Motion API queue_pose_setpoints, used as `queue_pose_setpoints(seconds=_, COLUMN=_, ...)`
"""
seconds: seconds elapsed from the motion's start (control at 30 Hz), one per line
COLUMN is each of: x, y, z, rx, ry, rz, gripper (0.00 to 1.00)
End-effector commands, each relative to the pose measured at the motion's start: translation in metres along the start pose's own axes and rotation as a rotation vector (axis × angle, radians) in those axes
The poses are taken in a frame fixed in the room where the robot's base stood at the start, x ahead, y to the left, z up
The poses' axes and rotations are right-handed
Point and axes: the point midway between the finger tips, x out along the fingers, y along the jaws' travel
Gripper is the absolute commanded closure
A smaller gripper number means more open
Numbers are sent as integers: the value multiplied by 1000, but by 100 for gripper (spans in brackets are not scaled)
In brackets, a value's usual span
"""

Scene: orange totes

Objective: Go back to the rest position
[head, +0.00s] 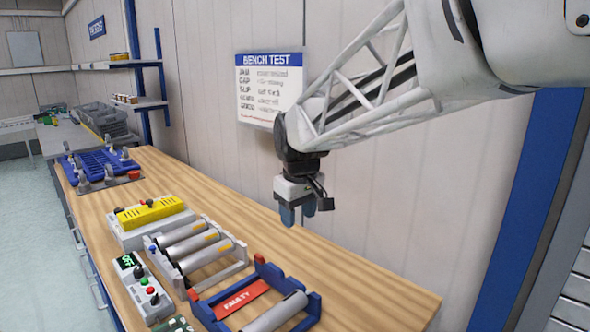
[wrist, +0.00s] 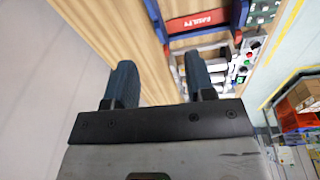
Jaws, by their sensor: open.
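My gripper (head: 297,214) hangs in the air above the back part of the wooden bench, fingers pointing down. It is open and empty. The bench top (head: 372,292) is bare to the right of the gripper.
A blue rack with a red FAULTY plate (head: 241,298) holds a grey cylinder (head: 276,314). A grey rack of cylinders (head: 200,249), a yellow-topped device (head: 150,213) and a control box (head: 146,293) stand left of it. A BENCH TEST sign (head: 268,87) hangs on the wall behind.

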Motion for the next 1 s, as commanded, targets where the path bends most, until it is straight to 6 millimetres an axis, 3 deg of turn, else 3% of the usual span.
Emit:
queue_pose_setpoints(seconds=0.1, x=-5, y=5, z=35, rx=64, ry=9, rz=8, gripper=50)
queue_pose_setpoints(seconds=0.47, x=-6, y=7, z=135, rx=256, ry=31, rz=29, gripper=50)
queue_pose_setpoints(seconds=1.0, x=15, y=-16, z=275, rx=544, ry=69, rz=62, gripper=50)
